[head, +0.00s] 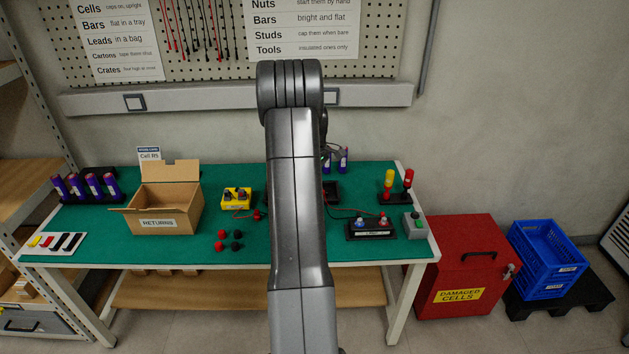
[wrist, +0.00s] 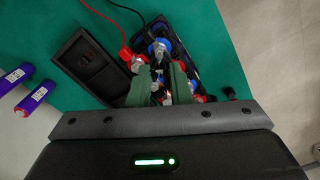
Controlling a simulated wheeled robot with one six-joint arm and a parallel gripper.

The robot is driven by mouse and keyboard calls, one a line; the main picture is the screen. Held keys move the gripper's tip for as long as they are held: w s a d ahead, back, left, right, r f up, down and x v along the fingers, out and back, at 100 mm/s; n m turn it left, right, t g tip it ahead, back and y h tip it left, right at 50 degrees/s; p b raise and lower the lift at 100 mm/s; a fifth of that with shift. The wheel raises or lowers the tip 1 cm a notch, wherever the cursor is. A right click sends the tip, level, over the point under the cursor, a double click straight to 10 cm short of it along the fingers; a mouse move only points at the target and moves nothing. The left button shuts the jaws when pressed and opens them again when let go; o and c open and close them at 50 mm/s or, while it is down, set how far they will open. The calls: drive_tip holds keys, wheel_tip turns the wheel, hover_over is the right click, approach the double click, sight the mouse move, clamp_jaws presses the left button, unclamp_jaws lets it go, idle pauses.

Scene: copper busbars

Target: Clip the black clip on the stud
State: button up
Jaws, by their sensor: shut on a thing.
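My gripper (wrist: 160,88) shows in the wrist view, its two green fingers shut on a small dark thing between them, which looks like the black clip (wrist: 158,71). The fingers hide most of it. They are over the black block (wrist: 183,50) with the studs. A stud with a blue base (wrist: 160,46) is just beyond the fingertips; I cannot tell whether the clip touches it. A red clip (wrist: 125,52) on a red lead is left of the fingers. In the head view my arm hides the gripper; the block (head: 371,233) stands at the right of the bench.
A dark open tray (wrist: 88,66) lies left of the block, with purple cells (wrist: 34,97) beyond it. A black lead (wrist: 124,8) runs above the block. In the head view, a grey box with a green button (head: 414,224) and red and yellow tools (head: 408,181) are nearby.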

drive_tip(key=shift+f+b, duration=0.75)
drive_tip(key=shift+f, duration=0.75)
drive_tip(key=shift+f, duration=0.1)
drive_tip(key=o, duration=0.9)
drive_tip(key=shift+r+p, duration=1.75)
drive_tip(key=shift+r, duration=1.25)
